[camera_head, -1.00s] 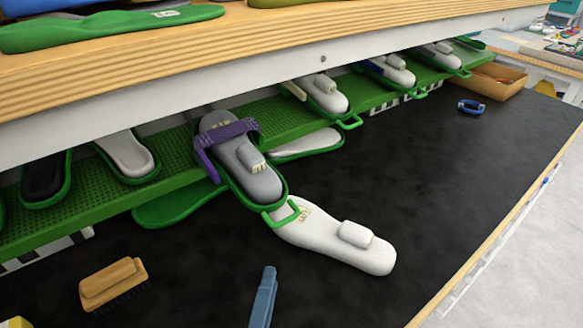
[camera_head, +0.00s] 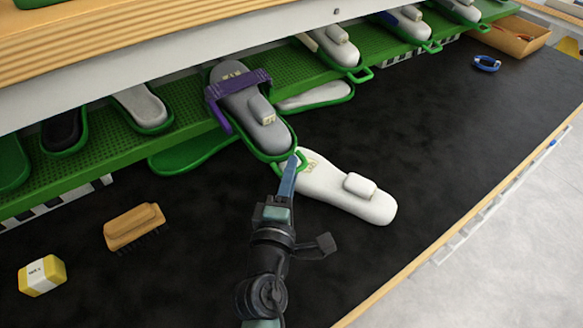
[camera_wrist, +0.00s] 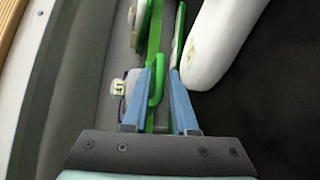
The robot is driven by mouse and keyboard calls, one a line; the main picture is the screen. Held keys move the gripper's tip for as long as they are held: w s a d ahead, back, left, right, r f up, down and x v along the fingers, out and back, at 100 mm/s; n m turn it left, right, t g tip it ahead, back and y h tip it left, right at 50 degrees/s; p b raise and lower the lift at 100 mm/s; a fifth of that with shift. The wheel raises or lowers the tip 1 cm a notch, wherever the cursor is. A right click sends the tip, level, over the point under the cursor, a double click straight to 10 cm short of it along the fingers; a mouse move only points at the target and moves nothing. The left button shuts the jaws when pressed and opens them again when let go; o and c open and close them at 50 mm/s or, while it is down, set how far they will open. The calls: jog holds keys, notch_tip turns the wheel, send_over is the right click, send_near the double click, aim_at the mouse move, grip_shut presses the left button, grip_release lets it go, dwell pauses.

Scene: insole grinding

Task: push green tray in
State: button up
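The green tray (camera_head: 265,156) sticks out from the green shelf, tilted slightly in the picture. It carries a grey insole form (camera_head: 243,106) with a purple clamp (camera_head: 239,85) across it. My gripper (camera_head: 292,168) is at the tray's front end, by its green handle (camera_head: 302,160). In the wrist view, my gripper's two blue fingers (camera_wrist: 158,80) are apart, with the green handle (camera_wrist: 157,88) between them. The handle shows space to the right finger; contact with the left one cannot be told. The fingers partly hide the handle in the head view.
A white insole form (camera_head: 345,192) lies on the black bench just right of the handle. Other trays sit on the green shelf (camera_head: 200,145). A brush (camera_head: 134,226) and a yellow-white block (camera_head: 42,275) lie at left.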

jog(key=shift+w, duration=0.25)
grip_shut()
dwell(1.4)
